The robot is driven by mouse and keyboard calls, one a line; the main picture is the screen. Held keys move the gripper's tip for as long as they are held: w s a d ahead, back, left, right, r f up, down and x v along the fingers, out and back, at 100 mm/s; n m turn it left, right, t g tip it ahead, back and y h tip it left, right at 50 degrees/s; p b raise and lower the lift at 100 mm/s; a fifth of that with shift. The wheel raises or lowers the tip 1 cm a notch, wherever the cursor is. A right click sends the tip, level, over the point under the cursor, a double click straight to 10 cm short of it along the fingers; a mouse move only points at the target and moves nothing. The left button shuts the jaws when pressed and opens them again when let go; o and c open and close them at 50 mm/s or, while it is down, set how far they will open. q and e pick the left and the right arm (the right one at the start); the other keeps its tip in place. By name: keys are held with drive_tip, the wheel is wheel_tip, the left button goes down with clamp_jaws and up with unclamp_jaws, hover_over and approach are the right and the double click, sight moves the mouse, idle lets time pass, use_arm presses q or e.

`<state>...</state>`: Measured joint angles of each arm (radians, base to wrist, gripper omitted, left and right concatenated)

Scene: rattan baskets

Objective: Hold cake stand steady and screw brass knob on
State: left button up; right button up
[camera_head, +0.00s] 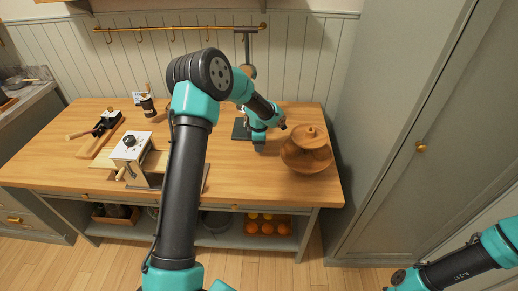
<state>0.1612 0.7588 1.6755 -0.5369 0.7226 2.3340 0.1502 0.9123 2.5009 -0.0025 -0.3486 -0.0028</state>
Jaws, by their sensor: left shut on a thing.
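A brown wooden cake stand (306,157) with rounded tiers stands upright near the right end of the wooden table. A small rounded top piece (309,131) sits at its centre. My left arm reaches over the table, and its gripper (259,146) points down just left of the cake stand, apart from it. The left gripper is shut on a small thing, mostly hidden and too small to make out. I cannot pick out the brass knob. My right arm (462,264) shows at the lower right; its gripper is not in view.
A dark stand with a tall post (246,45) is behind my left wrist. A white box with a black dial (131,147), a dark tool on a wooden board (104,128) and a dark jar (148,105) are at the left. A tall grey cabinet (405,110) closes the right side.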

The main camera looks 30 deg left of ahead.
use_arm(q)
wheel_tip(320, 180, up, 8)
drive_tip(key=shift+f, duration=0.2)
use_arm(e)
drive_tip(key=shift+c, duration=0.2)
idle(0.3)
